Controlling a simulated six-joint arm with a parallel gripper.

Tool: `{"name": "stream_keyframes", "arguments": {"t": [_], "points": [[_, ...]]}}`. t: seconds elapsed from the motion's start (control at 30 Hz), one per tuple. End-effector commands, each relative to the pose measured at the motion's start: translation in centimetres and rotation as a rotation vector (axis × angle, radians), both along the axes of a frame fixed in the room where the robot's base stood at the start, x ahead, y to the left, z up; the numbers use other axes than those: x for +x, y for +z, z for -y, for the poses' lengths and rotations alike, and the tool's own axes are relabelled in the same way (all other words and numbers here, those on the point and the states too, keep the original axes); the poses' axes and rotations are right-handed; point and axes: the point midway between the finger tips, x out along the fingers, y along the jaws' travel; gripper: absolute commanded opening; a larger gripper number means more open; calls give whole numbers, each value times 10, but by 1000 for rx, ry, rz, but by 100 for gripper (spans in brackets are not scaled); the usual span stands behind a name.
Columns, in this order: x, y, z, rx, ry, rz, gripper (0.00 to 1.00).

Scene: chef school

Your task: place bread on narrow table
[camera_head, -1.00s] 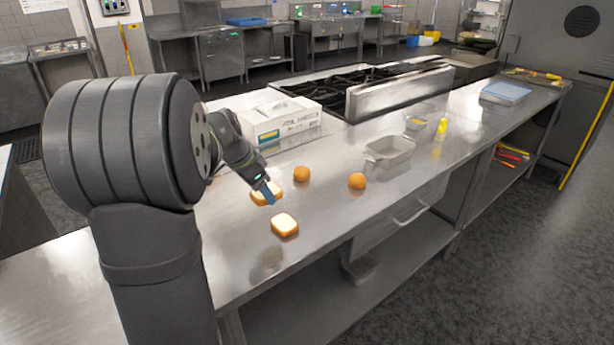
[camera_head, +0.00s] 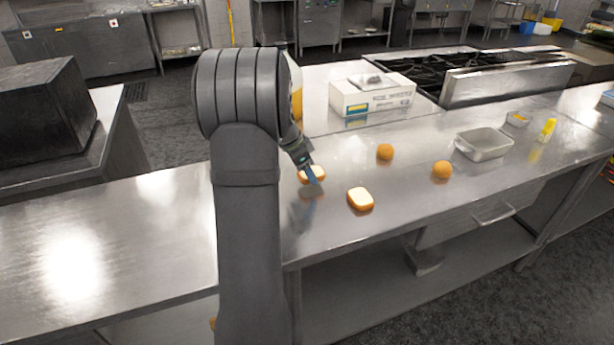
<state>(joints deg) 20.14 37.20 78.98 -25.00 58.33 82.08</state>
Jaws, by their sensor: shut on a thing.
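My gripper (camera_head: 311,177) is at the end of my dark grey arm, low over the steel counter. It is shut on a slice of bread (camera_head: 306,175), which is partly hidden by the fingers. A grey patch shows on the steel just below it; I cannot tell how far the slice is off the counter. A second slice of bread (camera_head: 360,199) lies on the counter to the right of my gripper and nearer the front edge. I cannot tell for sure which surface is the narrow table.
The long steel counter (camera_head: 170,215) is bare on the left. Two round orange-brown items (camera_head: 385,152) (camera_head: 441,169), a metal pan (camera_head: 484,144), a yellow bottle (camera_head: 547,130) and a white box (camera_head: 372,95) stand on the right. A separate table (camera_head: 108,115) at left bears a dark box (camera_head: 42,108).

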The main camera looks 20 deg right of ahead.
Motion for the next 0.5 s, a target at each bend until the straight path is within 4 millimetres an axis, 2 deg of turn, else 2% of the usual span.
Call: {"name": "stream_keyframes", "arguments": {"t": [0.03, 0.13, 0.5], "points": [[-1, -10, 0, 1, 0, -4, 30], [-1, -22, 0, 2, 0, -3, 30], [0, -26, 0, 2, 1, -1, 30]]}}
